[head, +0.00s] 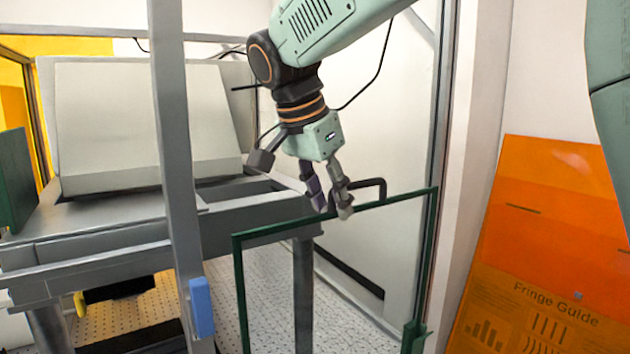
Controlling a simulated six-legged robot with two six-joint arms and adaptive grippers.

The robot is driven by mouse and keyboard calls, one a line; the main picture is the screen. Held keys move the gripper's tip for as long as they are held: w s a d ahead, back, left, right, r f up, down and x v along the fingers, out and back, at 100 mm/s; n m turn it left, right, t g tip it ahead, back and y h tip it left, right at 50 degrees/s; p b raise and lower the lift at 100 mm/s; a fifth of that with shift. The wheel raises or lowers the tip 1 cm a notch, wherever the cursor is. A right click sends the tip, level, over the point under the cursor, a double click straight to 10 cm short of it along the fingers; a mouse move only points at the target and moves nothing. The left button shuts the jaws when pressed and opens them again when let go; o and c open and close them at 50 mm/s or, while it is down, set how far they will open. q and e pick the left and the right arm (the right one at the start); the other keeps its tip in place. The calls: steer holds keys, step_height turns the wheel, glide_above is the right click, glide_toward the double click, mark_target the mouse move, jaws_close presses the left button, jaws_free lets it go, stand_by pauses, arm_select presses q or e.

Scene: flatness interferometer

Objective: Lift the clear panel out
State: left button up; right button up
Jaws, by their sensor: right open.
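The clear panel (360,262) stands upright in the centre of the head view, edged by a thin dark green frame. Its pane is see-through. A dark handle (371,184) rises from its top edge, right of the middle. My right gripper (308,186) hangs from above with its fingers spread open. Its rightmost fingertip overlaps the left end of the handle in the picture. I cannot tell whether they touch. My left gripper is not in view.
A grey post (178,150) with a blue block (201,306) stands left of the panel. Behind is a grey bench (100,222) bearing a large pale box (110,125). An orange Fringe Guide board (548,215) leans at the right. A perforated floor shows below.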

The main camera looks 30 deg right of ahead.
steer(key=shift+s+d+f, duration=0.1)
steer(key=shift+s+d, duration=0.15)
steer(key=shift+d, duration=0.3)
steer(key=shift+w+a+f, duration=0.1)
steer(key=shift+w, duration=0.2)
steer(key=shift+c, duration=1)
steer(key=shift+w+a, duration=0.15)
steer(key=shift+a, duration=0.15)
steer(key=c, duration=0.3)
steer(key=shift+s, duration=0.2)
steer(key=c, duration=0.3)
steer(key=shift+s+d, duration=0.15)
steer(key=shift+d, duration=0.2)
jaws_close()
steer(key=shift+w+a, duration=0.2)
steer(key=shift+w, duration=0.1)
steer(key=shift+o, duration=0.8)
jaws_free()
steer(key=shift+s, duration=0.25)
jaws_close()
